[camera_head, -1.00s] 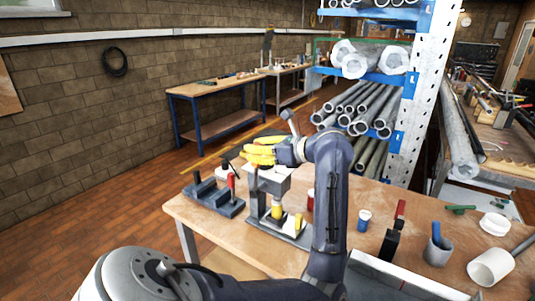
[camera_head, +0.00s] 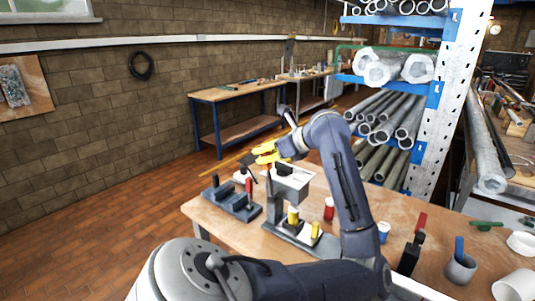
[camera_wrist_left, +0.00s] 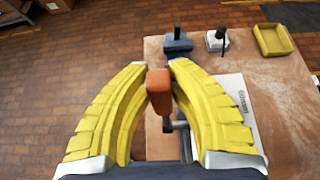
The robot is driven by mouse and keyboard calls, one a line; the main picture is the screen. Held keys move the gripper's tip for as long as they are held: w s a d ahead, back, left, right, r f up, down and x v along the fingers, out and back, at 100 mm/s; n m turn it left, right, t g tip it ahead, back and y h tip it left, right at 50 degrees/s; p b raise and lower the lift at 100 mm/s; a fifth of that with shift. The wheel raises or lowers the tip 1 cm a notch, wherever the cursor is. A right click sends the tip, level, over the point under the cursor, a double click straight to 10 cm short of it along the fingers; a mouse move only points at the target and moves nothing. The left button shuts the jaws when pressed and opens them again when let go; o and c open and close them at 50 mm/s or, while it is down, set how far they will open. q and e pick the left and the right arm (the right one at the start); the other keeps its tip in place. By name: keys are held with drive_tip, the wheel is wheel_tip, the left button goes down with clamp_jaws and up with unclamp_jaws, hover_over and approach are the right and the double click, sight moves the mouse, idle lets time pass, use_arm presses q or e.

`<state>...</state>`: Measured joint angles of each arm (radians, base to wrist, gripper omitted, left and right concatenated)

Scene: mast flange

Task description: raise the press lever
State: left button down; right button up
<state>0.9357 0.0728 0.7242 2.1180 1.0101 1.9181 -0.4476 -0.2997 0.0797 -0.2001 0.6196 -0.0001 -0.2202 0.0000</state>
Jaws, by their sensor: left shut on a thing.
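The press (camera_head: 292,186) stands near the left end of the wooden table, with a pale head over a dark grey base (camera_head: 312,246). Its white top with lettering also shows in the left wrist view (camera_wrist_left: 237,95). The lever's orange-red grip (camera_wrist_left: 159,92) is between the yellow fingers of my left gripper (camera_wrist_left: 159,85), with a grey rod (camera_wrist_left: 178,126) beside it. In the head view, my left gripper (camera_head: 262,152) is above and left of the press head, shut on the grip; the lever there is mostly hidden. My right gripper is not in view.
A dark grey fixture with a red handle (camera_head: 232,202) stands left of the press. A white block with a black knob (camera_wrist_left: 216,40) and a yellow tray (camera_wrist_left: 272,39) lie beyond. A yellow cylinder (camera_head: 293,216) is under the press head; a red container (camera_head: 329,208) stands right.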

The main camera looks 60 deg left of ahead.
use_arm(q)
drive_tip(key=c, duration=1.2)
unclamp_jaws()
drive_tip(key=shift+s+a, duration=0.1)
drive_tip(key=shift+a, duration=0.05)
drive_tip(key=v, duration=1.2)
